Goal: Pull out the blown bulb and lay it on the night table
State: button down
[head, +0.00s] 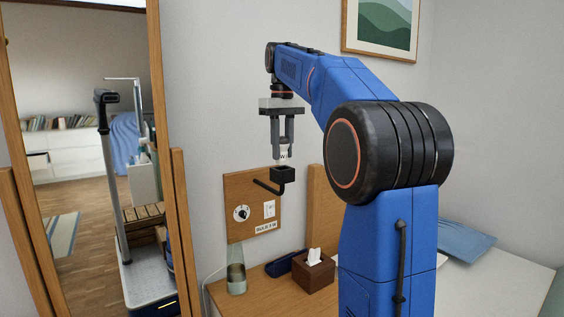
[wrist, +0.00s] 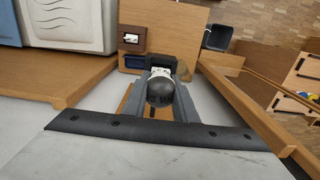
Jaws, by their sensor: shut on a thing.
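My gripper (head: 284,153) points straight down and is shut on the bulb (head: 284,155), whose white part shows between the fingers. The wrist view shows the bulb's dark grey globe (wrist: 160,92) and white collar (wrist: 161,72) between my fingers. Just below in the head view is the black socket (head: 283,175) on a bent arm from the wooden wall panel. I cannot tell whether the bulb's base is still inside the socket. The night table (head: 235,301) is below; its top also shows in the wrist view (wrist: 180,38).
A tissue box (head: 313,271), a dark blue case (head: 285,263) and a glass bottle (head: 236,278) stand on the night table. Bare wood shows at its front left. A mirror (head: 80,170) stands at left, and the bed (head: 480,275) lies at right.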

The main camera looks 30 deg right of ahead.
jog(key=shift+r, duration=1.8)
